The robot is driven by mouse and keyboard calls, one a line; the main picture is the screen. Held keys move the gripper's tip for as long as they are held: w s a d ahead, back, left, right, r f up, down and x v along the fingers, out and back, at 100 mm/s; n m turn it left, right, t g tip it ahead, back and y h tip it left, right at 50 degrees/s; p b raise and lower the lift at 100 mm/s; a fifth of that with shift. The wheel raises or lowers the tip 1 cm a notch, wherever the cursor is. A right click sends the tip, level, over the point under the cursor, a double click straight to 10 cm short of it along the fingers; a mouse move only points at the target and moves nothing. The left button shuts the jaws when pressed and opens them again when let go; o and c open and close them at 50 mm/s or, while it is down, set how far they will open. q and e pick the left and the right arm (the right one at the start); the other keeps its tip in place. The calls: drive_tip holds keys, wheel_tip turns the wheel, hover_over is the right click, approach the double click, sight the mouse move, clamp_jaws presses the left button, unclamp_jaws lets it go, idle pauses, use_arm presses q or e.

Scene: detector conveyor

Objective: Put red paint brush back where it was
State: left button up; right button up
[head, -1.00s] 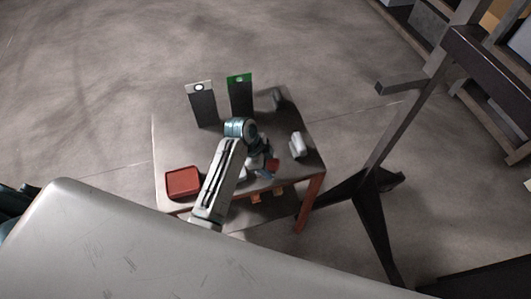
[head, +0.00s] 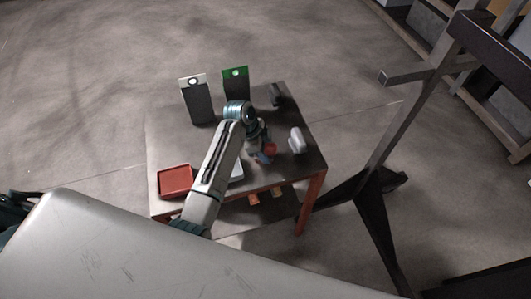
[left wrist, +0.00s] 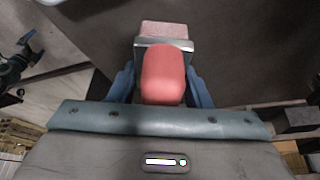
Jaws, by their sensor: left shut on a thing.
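The red paint brush (left wrist: 163,75) is in the left wrist view, with a rounded red handle end, a metal band and a pinkish head beyond it. My left gripper (left wrist: 162,88) is shut on it, with a blue finger on each side. In the head view, the left gripper (head: 262,156) is over the front middle of the table, and the brush (head: 270,149) shows as a small red spot beside it. The arm hides part of the table. Whether the brush touches the table cannot be told. My right gripper is not in view.
The table (head: 290,170) carries a red tray (head: 176,181) at front left, a grey-white box (head: 196,100), a green-topped box (head: 236,85), a white object (head: 296,140) and a dark object (head: 277,95). Orange items (head: 254,199) lie below. A dark stand (head: 372,186) is at right.

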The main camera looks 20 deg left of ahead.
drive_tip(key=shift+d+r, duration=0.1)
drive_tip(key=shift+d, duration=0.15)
use_arm(q)
drive_tip(key=o, duration=0.9)
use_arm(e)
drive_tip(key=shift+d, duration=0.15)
use_arm(q)
drive_tip(key=shift+a+r, duration=0.25)
drive_tip(key=shift+r, duration=0.2)
drive_tip(key=b+v, duration=0.3)
drive_tip(key=v, duration=0.7)
drive_tip(key=shift+a+r+b, duration=0.1)
drive_tip(key=shift+r+b, duration=0.1)
drive_tip(key=shift+b, duration=0.1)
drive_tip(key=shift+a+r, duration=0.1)
drive_tip(key=shift+r, duration=0.25)
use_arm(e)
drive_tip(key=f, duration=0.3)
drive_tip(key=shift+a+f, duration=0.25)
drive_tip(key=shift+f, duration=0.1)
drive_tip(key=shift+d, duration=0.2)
